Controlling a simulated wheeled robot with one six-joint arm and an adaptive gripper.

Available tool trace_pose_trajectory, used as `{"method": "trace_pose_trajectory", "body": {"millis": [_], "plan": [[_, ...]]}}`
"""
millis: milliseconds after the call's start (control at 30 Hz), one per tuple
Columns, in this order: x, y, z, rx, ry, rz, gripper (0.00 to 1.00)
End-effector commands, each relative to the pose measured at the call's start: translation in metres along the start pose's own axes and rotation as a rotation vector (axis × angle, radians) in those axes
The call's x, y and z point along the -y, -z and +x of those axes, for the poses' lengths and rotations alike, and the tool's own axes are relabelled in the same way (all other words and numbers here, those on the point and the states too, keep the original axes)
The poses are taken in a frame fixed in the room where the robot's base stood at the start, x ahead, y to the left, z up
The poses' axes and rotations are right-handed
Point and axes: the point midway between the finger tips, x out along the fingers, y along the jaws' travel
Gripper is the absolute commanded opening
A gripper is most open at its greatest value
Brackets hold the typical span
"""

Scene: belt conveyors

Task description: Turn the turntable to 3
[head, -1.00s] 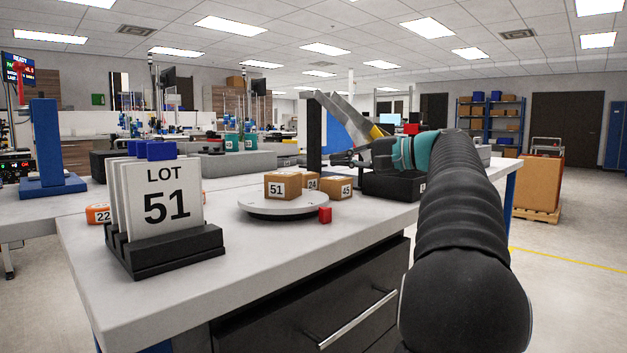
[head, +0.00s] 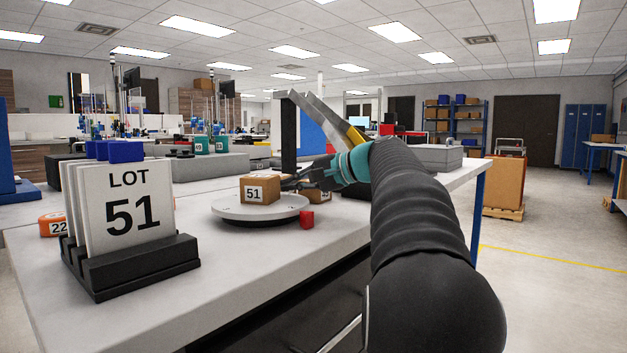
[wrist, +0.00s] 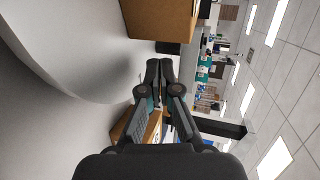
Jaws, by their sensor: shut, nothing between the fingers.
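The round grey turntable (head: 240,209) stands on the light bench top in the head view. A cardboard box marked 51 (head: 259,190) sits on it, and part of another box (head: 318,196) shows behind my gripper. A red block (head: 307,219) is at the turntable's front right edge. My gripper (head: 285,185) is shut and empty, beside the right of box 51 in the head view. In the wrist view my gripper (wrist: 159,68) points over the turntable (wrist: 85,70), with a large box (wrist: 165,18) ahead and another box (wrist: 135,125) beside the fingers. I cannot tell whether the fingers touch a box.
A black rack with LOT 51 cards (head: 132,212) stands at the bench's front left. An orange piece marked 22 (head: 52,225) lies behind it. A dark upright post (head: 289,135) rises behind the turntable. The bench top in front of the turntable is clear.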

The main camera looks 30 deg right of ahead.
Motion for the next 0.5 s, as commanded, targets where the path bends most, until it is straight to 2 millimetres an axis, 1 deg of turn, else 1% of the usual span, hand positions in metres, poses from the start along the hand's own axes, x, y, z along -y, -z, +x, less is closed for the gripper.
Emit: {"method": "trace_pose_trajectory", "body": {"millis": [33,200,333,500], "plan": [[0.003,-0.001,0.009,0.002,0.000,-0.002,0.00],[0.009,0.000,0.028,0.000,0.000,-0.001,0.00],[0.011,0.000,0.035,-0.001,0.000,-0.001,0.00],[0.012,0.000,0.037,-0.002,0.000,-0.001,0.00]]}}
